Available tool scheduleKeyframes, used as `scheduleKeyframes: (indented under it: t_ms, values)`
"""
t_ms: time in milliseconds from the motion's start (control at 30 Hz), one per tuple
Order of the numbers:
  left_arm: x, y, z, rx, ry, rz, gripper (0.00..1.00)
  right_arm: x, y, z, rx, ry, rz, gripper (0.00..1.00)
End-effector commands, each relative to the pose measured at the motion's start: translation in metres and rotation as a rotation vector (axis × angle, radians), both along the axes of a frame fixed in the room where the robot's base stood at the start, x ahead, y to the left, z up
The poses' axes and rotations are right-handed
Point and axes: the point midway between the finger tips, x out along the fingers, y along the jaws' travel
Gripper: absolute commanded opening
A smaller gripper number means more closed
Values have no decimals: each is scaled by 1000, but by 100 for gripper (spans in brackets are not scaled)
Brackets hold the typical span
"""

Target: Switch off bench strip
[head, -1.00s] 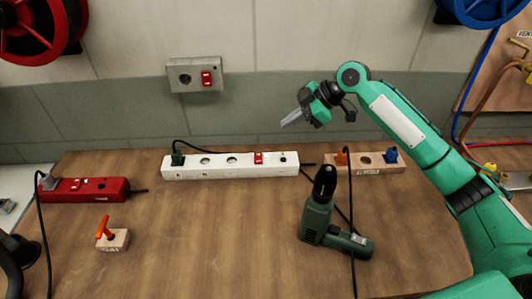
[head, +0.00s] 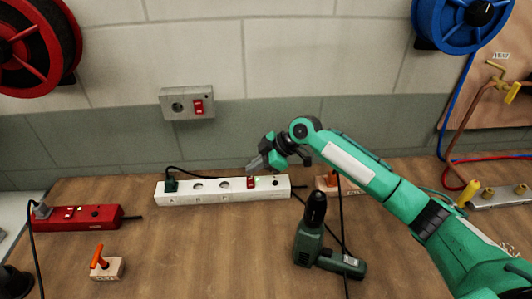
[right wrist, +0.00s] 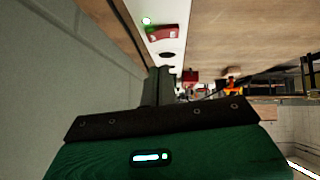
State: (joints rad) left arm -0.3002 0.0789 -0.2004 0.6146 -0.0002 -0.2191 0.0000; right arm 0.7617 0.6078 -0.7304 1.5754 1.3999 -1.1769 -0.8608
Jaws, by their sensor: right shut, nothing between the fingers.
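The white bench strip (head: 222,192) lies along the back of the bench, with a dark green plug in its left end. Its red switch (head: 251,183) is right of the middle; it also shows in the right wrist view (right wrist: 163,33). A small green light (right wrist: 147,20) glows beside the switch there. My right gripper (head: 254,165) is shut and empty, its fingertips just above and behind the switch. In the right wrist view the shut fingers (right wrist: 160,82) point along the strip. Whether they touch it I cannot tell. My left gripper is not in view.
A red strip (head: 75,217) lies at the left, near a small block with an orange lever (head: 105,268). A green drill (head: 312,235) stands right of centre. A wall socket with red switch (head: 188,103) is above.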

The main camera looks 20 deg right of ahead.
Motion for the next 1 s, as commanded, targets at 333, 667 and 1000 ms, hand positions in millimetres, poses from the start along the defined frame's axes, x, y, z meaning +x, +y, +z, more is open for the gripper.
scheduleKeyframes:
  t_ms: [333, 667, 1000]
  values:
    - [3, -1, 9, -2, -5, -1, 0, 3, -4, -31, -3, 1, -4, 0]
    - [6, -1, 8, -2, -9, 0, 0, 4, -4, -33, -3, 1, -2, 0]
    - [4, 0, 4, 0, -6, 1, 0, 5, -4, -38, -4, 5, -2, 0]
